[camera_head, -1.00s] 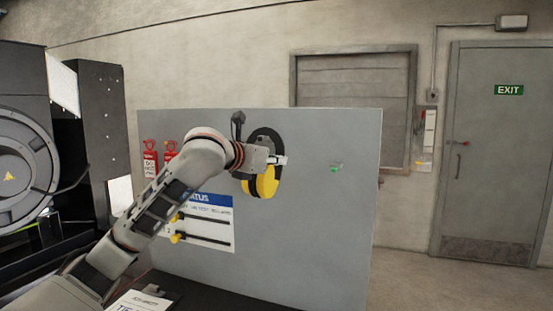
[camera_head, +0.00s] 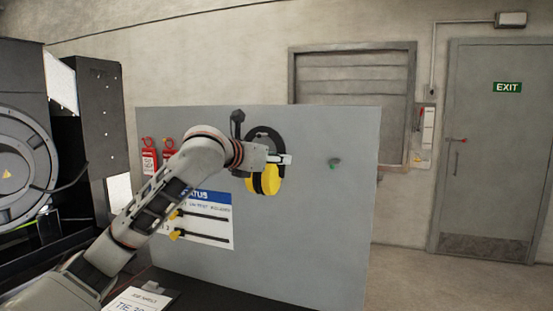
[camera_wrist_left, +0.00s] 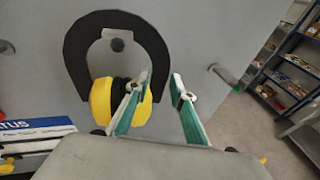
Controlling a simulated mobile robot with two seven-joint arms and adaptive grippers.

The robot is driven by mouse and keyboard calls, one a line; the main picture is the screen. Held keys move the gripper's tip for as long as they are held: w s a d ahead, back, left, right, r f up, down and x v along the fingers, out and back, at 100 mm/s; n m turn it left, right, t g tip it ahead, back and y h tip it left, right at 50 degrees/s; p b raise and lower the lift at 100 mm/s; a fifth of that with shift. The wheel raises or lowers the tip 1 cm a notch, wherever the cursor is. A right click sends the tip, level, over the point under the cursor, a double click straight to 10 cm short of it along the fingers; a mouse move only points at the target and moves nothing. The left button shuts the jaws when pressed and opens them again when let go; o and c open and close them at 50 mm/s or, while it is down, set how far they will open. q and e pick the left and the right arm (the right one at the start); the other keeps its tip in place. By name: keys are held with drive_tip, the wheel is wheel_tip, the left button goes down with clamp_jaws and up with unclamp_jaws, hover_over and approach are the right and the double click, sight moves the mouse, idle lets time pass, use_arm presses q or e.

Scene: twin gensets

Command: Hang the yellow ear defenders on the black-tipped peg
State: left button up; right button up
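The yellow ear defenders (camera_head: 267,180) are at the upright grey board, with their black headband arched upward. They also show in the left wrist view (camera_wrist_left: 101,102), cups down. The black-tipped peg (camera_wrist_left: 118,45) stands inside the headband's arch, just under its top; whether the band bears on it is hard to tell. My left gripper (camera_head: 284,159) is at the right side of the ear defenders. My right gripper is not in view.
Another peg (camera_head: 335,163), green-tipped in the head view, sticks out of the grey board (camera_head: 310,240) to the right.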

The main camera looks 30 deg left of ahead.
use_arm(q)
drive_tip(key=v, duration=1.2)
